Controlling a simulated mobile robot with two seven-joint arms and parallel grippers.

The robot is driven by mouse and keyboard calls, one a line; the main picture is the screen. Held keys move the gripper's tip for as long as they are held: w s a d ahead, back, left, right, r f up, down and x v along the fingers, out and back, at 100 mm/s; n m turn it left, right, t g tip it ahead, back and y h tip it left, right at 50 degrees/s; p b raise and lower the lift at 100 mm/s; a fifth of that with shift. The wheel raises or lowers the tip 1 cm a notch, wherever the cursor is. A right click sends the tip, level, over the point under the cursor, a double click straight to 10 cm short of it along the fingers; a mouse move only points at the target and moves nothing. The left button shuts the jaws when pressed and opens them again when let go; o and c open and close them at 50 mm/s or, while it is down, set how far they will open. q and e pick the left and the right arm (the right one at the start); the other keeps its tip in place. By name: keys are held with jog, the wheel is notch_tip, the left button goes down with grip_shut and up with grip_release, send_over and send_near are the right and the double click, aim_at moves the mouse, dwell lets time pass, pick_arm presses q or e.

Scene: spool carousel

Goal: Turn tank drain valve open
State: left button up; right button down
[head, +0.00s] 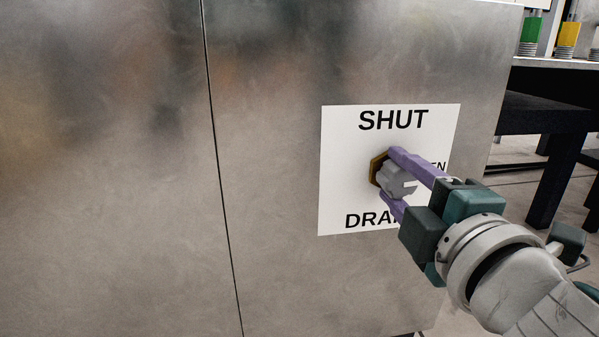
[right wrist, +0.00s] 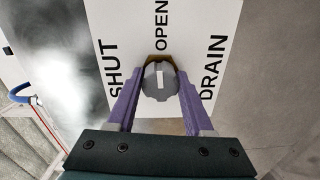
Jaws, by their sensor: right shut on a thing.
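The drain valve is a grey lobed knob (head: 397,181) on a brass-coloured base (head: 376,170), on a white label plate (head: 340,150) fixed to a metal cabinet. The label reads SHUT above, DRAIN below and OPEN at the right, partly hidden by my fingers. My right gripper (head: 392,176) has its purple fingers on either side of the knob and is shut on it. In the right wrist view the knob (right wrist: 160,92) sits between the fingertips; its white mark (right wrist: 159,75) lies on the side towards the word OPEN. My left gripper is not in view.
The cabinet front (head: 270,200) is flat, with a dark vertical seam. At the right stands a dark table (head: 545,118), with green (head: 531,30) and yellow (head: 568,35) items above it. The cabinet face left of the label is clear.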

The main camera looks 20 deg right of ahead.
jog(key=shift+m, duration=0.5)
jog(key=shift+c, duration=1.4)
grip_release()
